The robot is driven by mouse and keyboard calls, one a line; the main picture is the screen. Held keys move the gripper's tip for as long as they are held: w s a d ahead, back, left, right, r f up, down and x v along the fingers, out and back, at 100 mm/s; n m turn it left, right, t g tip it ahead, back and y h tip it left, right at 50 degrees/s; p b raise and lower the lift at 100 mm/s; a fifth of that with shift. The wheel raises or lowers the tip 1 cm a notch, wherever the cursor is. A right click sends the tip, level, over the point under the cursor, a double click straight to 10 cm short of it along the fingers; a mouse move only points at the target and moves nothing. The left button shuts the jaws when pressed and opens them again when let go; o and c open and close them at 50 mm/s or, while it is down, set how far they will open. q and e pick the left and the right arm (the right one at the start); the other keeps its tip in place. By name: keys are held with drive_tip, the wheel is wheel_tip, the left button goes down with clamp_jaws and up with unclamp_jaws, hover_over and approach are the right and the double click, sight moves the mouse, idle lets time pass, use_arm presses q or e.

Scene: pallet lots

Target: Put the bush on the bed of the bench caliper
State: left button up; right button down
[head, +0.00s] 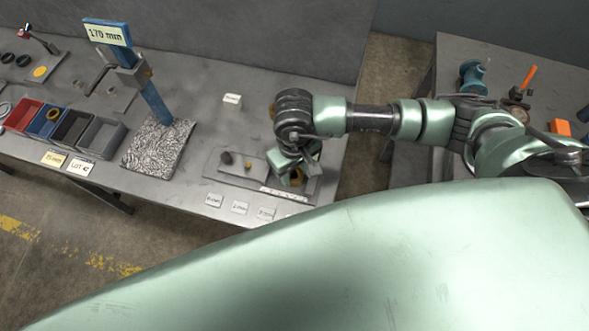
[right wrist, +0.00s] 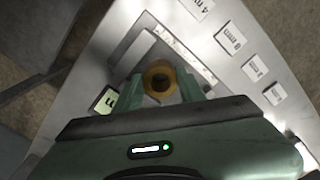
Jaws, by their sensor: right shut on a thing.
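The bush (right wrist: 158,82) is a brass-coloured ring with a dark bore. In the right wrist view it sits between the two green fingers of my right gripper (right wrist: 160,88), which is shut on it. In the head view the bush (head: 297,177) shows partly behind my right gripper (head: 292,175). The bench caliper (head: 229,173) is a low grey plate with a pale scale strip along its front edge. My right gripper is over its right part. I cannot tell whether the bush touches the bed. My left gripper is not in view.
Small labelled cards (head: 240,208) lie along the bench's front edge. A blue post with a 170 mm sign (head: 107,32) stands on a speckled block (head: 158,146) to the left. Coloured bins (head: 101,138) are further left. A white card (head: 232,100) stands behind the caliper.

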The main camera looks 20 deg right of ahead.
sight(294, 175)
drive_tip(key=c, duration=1.1)
unclamp_jaws()
drive_tip(key=shift+f, duration=0.1)
drive_tip(key=shift+c, duration=0.2)
drive_tip(key=shift+r+p, duration=0.3)
drive_tip(key=shift+p, duration=0.05)
drive_tip(key=shift+r+b, duration=0.3)
drive_tip(key=shift+b, duration=0.05)
wheel_tip(294, 175, up, 11)
drive_tip(key=b, duration=0.2)
drive_tip(key=shift+r+b, duration=0.1)
drive_tip(key=shift+b, duration=0.3)
